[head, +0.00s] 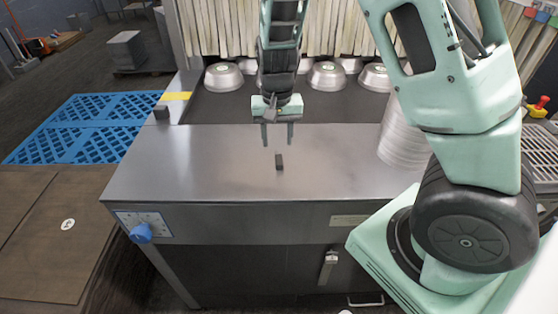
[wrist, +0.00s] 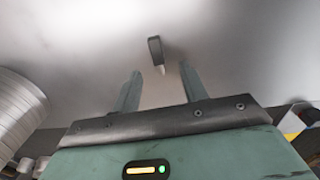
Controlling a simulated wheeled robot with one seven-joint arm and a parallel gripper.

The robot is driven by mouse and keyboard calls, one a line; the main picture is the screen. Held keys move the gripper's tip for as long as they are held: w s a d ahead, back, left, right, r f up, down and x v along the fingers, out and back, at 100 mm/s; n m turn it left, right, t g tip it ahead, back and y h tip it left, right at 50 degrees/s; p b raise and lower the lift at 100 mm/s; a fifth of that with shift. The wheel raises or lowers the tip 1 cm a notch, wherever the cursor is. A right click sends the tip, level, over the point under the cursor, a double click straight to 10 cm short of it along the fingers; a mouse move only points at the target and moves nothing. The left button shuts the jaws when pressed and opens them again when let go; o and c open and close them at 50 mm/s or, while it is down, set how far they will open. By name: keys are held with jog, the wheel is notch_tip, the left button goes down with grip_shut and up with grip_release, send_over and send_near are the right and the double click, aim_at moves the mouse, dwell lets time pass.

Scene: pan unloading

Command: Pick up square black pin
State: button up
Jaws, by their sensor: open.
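The square black pin (head: 279,162) is a small dark block on the bare metal counter, near its front edge. It also shows in the wrist view (wrist: 155,50), beyond the fingertips and roughly between them, a little nearer the right finger. My gripper (head: 278,144) is open and empty above the pin. In the wrist view my gripper (wrist: 157,75) has its two fingers apart with nothing between them. The pin appears clear of both fingers.
The metal counter (head: 190,165) is clear around the pin. A stack of metal pans (head: 405,135) stands to the right. Several upturned pans (head: 223,76) lie on the dark belt behind. Another small dark block (head: 161,112) sits at the counter's left edge.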

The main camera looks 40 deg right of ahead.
aim_at(279, 159)
jog(key=shift+s+f+p, duration=0.15)
jog(key=shift+s+f, duration=0.05)
jog(key=shift+f, duration=1.4)
jog(key=shift+s+f+p, duration=0.15)
jog(key=shift+f, duration=1.4)
grip_shut()
